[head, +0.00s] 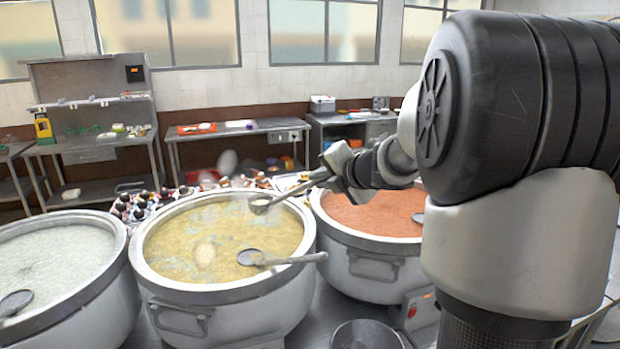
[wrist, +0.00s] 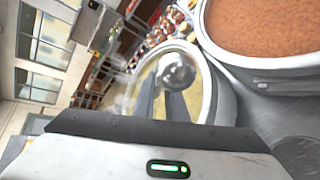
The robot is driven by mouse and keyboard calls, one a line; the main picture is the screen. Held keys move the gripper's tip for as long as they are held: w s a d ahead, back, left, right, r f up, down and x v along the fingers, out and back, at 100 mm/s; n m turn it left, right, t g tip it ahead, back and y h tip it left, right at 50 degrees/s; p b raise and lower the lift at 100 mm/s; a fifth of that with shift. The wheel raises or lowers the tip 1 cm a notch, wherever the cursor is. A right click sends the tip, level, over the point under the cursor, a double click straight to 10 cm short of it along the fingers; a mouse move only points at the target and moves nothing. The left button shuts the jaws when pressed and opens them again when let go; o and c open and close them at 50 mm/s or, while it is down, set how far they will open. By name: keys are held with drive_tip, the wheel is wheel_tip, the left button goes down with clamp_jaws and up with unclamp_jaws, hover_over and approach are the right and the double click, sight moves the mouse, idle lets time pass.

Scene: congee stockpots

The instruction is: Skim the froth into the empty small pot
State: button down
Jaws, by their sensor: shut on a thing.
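In the wrist view the ladle bowl (wrist: 177,70) shows beyond the dark fingers (wrist: 163,100), over the same stockpot (wrist: 222,98). The middle stockpot holds yellow broth with pale patches of froth (head: 225,217) on its surface. A second ladle (head: 250,257) lies in this broth, its handle resting over the right rim.
A left stockpot (head: 115,270) holds whitish congee, and a right stockpot (head: 365,237) holds reddish-brown liquid; a ladle sits in each. Bottles (head: 130,205) crowd behind the middle stockpot. Steel tables (head: 235,128) line the back wall. Pale steam (head: 228,162) drifts above the broth.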

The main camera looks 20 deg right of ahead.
drive_tip(key=s+d+y+p, duration=0.1)
drive_tip(key=s+d, duration=0.5)
drive_tip(key=s, duration=0.6)
drive_tip(key=s+d+n+p, duration=0.1)
drive_tip(key=s+d, duration=0.4)
drive_tip(key=s, duration=0.6)
drive_tip(key=s+d+y, duration=0.1)
drive_tip(key=s+d, duration=0.5)
drive_tip(key=s, duration=0.6)
wheel_tip(320, 180, down, 21)
drive_tip(key=b, duration=0.7)
drive_tip(key=shift+f+n+g+b, duration=0.15)
drive_tip(key=shift+n+g+b, duration=0.15)
drive_tip(key=shift+w+p, duration=0.1)
drive_tip(key=shift+p, duration=0.25)
drive_tip(key=m+p, duration=0.1)
drive_tip(key=p, duration=0.1)
drive_tip(key=m+g+h+p, duration=0.1)
drive_tip(key=m+p, duration=0.1)
drive_tip(key=shift+a, duration=0.35)
